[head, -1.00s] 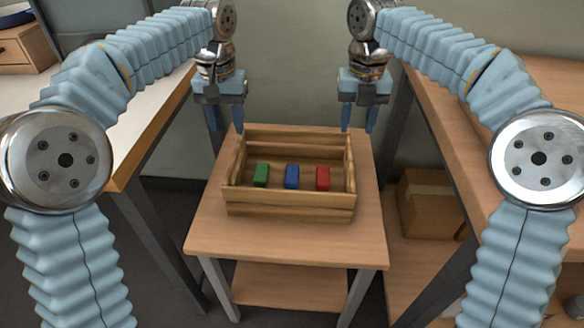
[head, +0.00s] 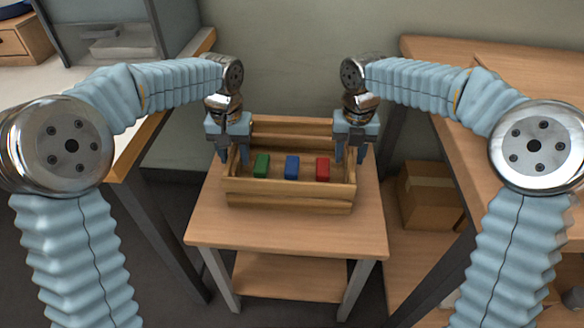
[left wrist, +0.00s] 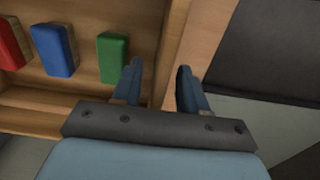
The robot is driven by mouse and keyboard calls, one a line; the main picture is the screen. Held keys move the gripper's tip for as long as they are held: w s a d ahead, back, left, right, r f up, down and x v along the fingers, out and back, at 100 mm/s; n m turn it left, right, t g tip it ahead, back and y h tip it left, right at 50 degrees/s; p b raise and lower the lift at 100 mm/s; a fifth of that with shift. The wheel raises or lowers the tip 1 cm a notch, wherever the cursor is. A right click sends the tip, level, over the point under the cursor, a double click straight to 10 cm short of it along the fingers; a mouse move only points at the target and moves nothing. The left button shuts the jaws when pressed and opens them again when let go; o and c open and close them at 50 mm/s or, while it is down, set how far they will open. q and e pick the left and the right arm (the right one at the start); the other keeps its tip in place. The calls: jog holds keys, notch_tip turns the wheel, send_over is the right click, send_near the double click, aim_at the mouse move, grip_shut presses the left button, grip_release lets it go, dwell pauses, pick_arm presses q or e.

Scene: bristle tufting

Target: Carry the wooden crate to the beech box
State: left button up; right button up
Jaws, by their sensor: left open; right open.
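The wooden crate (head: 290,197), slatted and open-topped, stands on a small light-wood table. Inside it are a green block (head: 261,165), a blue block (head: 292,167) and a red block (head: 322,168). My left gripper (head: 234,160) is open at the crate's left end; the left wrist view shows its fingers (left wrist: 160,88) on either side of the end wall (left wrist: 178,45), with a gap. My right gripper (head: 350,160) is open at the right end wall, its fingertips partly hidden. A light wooden box (head: 22,40) at the upper left may be the beech box.
The small table (head: 285,230) has bare top in front of the crate. A pale-topped bench (head: 130,150) stands left and a wooden bench (head: 455,100) right. A cardboard box (head: 428,195) sits low on the right. A grey cabinet (head: 110,30) stands at the back left.

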pick_arm(q)
jog(key=shift+f, duration=1)
pick_arm(e)
jog(key=shift+f, duration=0.95)
pick_arm(q)
grip_shut()
pick_arm(e)
grip_shut()
